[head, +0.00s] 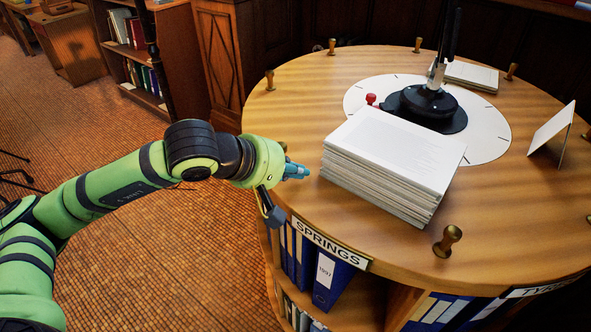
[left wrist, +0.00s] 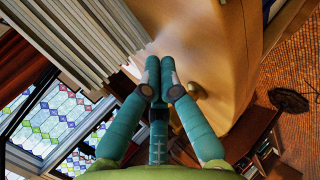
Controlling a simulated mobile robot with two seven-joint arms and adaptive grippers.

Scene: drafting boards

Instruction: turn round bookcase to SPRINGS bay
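The round bookcase (head: 300,110) has a wooden top with brass knobs around its rim. The SPRINGS label (head: 330,243) is on its near left edge, above a bay of blue binders (head: 332,280). Another label (head: 545,288), partly cut off, is at the lower right. My left gripper (head: 297,171) is at the left rim, just above the top, its teal fingers close together and empty. In the left wrist view the fingers (left wrist: 160,66) point at the wooden top, with a brass knob (left wrist: 196,90) beside them. I cannot tell whether they touch it. My right gripper is not in view.
A tall stack of white paper (head: 390,165) stands right of my left gripper; it also looms in the left wrist view (left wrist: 75,40). A black lamp base (head: 428,103) stands on a white dial (head: 490,135) mid-top. A folded card (head: 552,132) stands at right. Open tiled floor lies left.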

